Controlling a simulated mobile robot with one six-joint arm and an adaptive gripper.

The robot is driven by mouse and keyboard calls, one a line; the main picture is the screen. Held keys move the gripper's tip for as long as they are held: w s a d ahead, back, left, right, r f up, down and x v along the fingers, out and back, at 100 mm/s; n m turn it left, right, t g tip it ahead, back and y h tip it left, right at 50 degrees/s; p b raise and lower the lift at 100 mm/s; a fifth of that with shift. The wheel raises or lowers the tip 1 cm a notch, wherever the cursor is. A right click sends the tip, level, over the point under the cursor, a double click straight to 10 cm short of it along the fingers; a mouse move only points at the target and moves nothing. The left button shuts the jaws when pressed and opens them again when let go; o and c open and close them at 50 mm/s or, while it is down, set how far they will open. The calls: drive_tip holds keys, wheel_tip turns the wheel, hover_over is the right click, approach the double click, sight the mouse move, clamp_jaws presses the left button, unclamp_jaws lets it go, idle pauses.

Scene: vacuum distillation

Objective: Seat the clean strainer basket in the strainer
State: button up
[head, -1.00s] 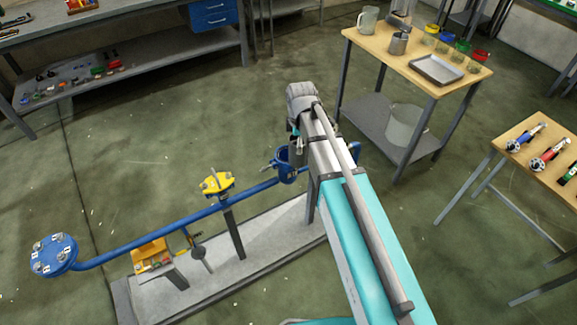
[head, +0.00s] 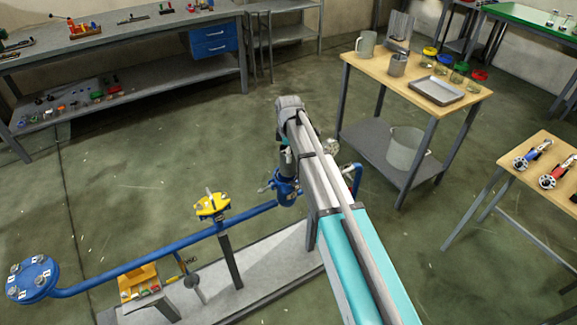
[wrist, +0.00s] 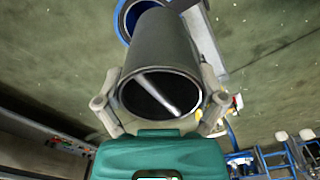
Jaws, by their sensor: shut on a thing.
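In the wrist view my gripper (wrist: 160,78) is shut on the strainer basket (wrist: 160,45), a dark grey cylinder with a thin pale bar across its near open end. The fingers grip it on both sides. Beyond its far end shows the blue rim of the strainer (wrist: 124,20), partly hidden by the basket. I cannot tell whether the basket's far end is above or inside the opening. In the head view the blue strainer (head: 286,190) sits in the blue pipe line, just below my arm's end. My arm hides much of the gripper and basket there.
Left of the strainer, a yellow bolted fitting (head: 212,206) stands on a post and a yellow tray (head: 139,281) on a low stand. A blue flange (head: 32,278) ends the pipe. A wooden-topped trolley (head: 385,72) with vessels stands behind right. Open floor lies between.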

drive_tip(key=shift+w+a+f+b, duration=0.2)
drive_tip(key=shift+w+f+b, duration=0.25)
drive_tip(key=shift+w+f, duration=0.25)
drive_tip(key=shift+s+f, duration=0.1)
drive_tip(key=shift+w+a+f+b, duration=0.1)
drive_tip(key=shift+w+f+b, duration=0.25)
drive_tip(key=shift+f+b, duration=1.6)
drive_tip(key=shift+b, duration=0.05)
drive_tip(key=shift+f+b, duration=0.3)
drive_tip(key=o, duration=1)
drive_tip(key=shift+r, duration=0.1)
wheel_tip(320, 180, up, 12)
drive_tip(key=p, duration=1.2)
drive_tip(key=shift+r+p, duration=0.25)
drive_tip(key=shift+p, duration=0.1)
